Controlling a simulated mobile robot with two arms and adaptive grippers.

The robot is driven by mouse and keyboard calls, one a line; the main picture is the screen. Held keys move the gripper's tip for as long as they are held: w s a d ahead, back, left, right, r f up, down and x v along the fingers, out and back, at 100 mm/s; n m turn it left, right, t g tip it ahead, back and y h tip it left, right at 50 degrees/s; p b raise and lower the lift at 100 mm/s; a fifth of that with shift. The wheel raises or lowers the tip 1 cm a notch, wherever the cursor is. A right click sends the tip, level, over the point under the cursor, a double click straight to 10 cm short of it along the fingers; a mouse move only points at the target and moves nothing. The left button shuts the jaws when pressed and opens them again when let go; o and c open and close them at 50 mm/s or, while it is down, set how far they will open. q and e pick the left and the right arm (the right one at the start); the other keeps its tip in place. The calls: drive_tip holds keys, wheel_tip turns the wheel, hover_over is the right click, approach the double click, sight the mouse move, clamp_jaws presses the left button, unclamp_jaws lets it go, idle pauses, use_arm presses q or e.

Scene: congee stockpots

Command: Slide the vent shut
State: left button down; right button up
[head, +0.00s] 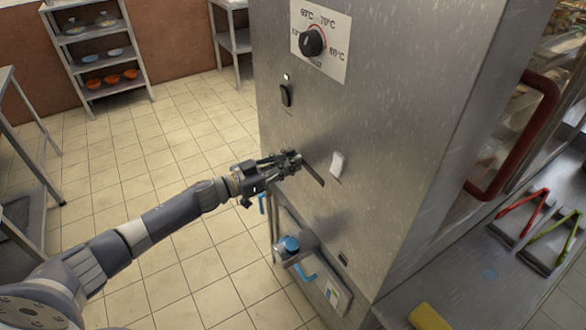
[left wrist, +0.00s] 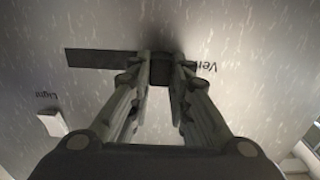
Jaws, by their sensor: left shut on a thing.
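My left gripper (head: 296,160) reaches the front of a tall steel cabinet (head: 400,90). Its fingers are closed at the vent slot (head: 314,174), a dark narrow opening left of a white switch. In the left wrist view, my left gripper (left wrist: 161,62) is shut on the small vent slider, which the fingers mostly hide. The dark vent slot (left wrist: 95,59) shows to the left of the fingers there. An upside-down "Vent" label, partly covered, is just right of them. My right gripper is in neither view.
The white light switch (head: 337,164) is close to the gripper; a temperature dial (head: 312,40) and black switch (head: 286,95) are above. A blue-topped bottle (head: 290,244) is mounted low. Red tongs (head: 523,214) lie on the right counter.

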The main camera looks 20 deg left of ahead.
use_arm(q)
drive_tip(key=shift+w+a+r, duration=0.1)
drive_tip(key=shift+w+a, duration=0.05)
drive_tip(key=shift+a, duration=0.1)
drive_tip(key=c, duration=1.5)
unclamp_jaws()
drive_tip(key=v, duration=1.2)
